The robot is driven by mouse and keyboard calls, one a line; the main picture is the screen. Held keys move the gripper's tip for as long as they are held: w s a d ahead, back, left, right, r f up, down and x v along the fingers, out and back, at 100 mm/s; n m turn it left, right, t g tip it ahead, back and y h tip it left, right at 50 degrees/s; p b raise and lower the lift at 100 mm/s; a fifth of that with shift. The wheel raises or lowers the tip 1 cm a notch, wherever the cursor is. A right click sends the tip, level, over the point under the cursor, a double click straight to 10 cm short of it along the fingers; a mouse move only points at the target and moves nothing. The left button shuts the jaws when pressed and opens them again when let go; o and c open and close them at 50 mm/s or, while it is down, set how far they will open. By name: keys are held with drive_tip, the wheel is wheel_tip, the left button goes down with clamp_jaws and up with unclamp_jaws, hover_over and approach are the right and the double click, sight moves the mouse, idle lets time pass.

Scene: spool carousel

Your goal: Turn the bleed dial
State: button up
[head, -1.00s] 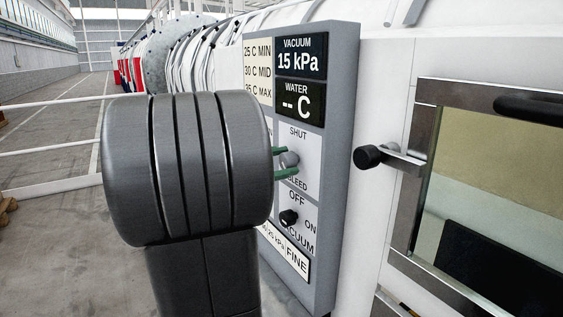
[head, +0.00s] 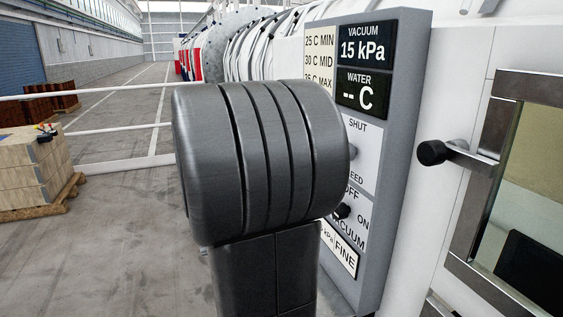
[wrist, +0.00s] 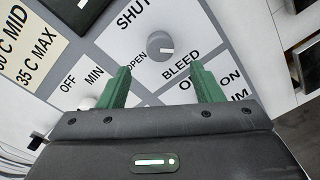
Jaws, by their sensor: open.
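The bleed dial (wrist: 160,45) is a round grey knob on a white plate, with SHUT, OPEN and BLEED lettering around it. In the head view only the edge of the dial (head: 354,147) shows past my dark arm. My gripper (wrist: 160,66) has two green fingers, spread apart and empty. In the wrist view the dial appears beyond the fingertips, roughly centred between them, with no visible contact. In the head view my fingers are hidden behind the arm. I cannot tell the dial's exact setting.
The grey control panel (head: 405,120) carries a vacuum display (head: 363,50) reading 15 kPa and a blank-valued water display (head: 362,92). A black vacuum knob (head: 342,211) sits below the dial. A black door handle (head: 432,152) sticks out at right. Crates (head: 35,165) stand far left.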

drive_tip(key=shift+v, duration=2.65)
drive_tip(key=shift+d, duration=0.15)
drive_tip(key=x, duration=1.3)
drive_tip(key=shift+d+p, duration=0.3)
drive_tip(key=shift+p, duration=0.15)
drive_tip(key=shift+w, duration=0.15)
drive_tip(key=b+v, duration=0.1)
drive_tip(key=v, duration=1.3)
drive_tip(key=w+d+m+b, duration=0.4)
drive_tip(key=d+m+b, duration=0.7)
drive_tip(key=d+m, duration=0.2)
drive_tip(key=shift+w+f+m+t+b, duration=0.2)
drive_tip(key=shift+m+t+b, duration=0.1)
drive_tip(key=shift+m, duration=0.5)
drive_tip(key=shift+d, duration=0.15)
